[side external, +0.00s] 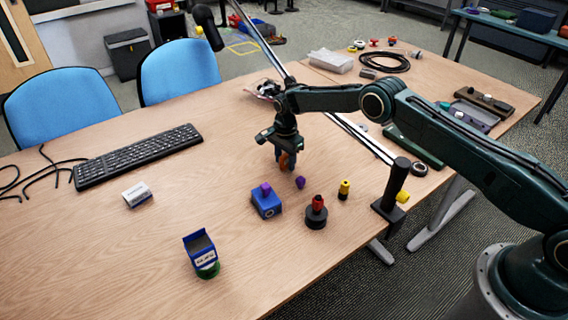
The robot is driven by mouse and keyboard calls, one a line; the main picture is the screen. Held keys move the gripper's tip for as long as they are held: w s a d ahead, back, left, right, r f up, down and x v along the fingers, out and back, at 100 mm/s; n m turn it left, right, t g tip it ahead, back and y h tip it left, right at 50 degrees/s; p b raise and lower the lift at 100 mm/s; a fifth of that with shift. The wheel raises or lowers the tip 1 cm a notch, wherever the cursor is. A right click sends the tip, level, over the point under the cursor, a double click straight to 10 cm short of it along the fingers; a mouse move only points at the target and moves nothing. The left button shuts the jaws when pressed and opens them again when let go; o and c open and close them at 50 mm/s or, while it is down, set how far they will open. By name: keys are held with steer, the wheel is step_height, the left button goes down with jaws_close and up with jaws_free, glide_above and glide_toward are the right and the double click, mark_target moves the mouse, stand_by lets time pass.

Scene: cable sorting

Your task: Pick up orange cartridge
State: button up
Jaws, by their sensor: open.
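My gripper (285,165) points straight down over the middle of the table. It is open. An orange piece (283,160), likely the orange cartridge, shows at the fingers and is partly hidden by them. I cannot tell whether the fingers touch it or whether it rests on the table. A small purple piece (300,182) lies just to the right below the fingers.
Close in front are a blue block (266,203) with a purple top, a red piece (318,203) on a black round base (315,218), and a yellow-and-black piece (344,190). A black post (396,185) stands right.

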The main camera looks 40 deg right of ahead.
mark_target(285, 155)
steer(key=shift+c, duration=0.2)
jaws_close()
steer(key=shift+r, duration=0.1)
step_height(285, 155, up, 20)
stand_by(0.9)
stand_by(0.5)
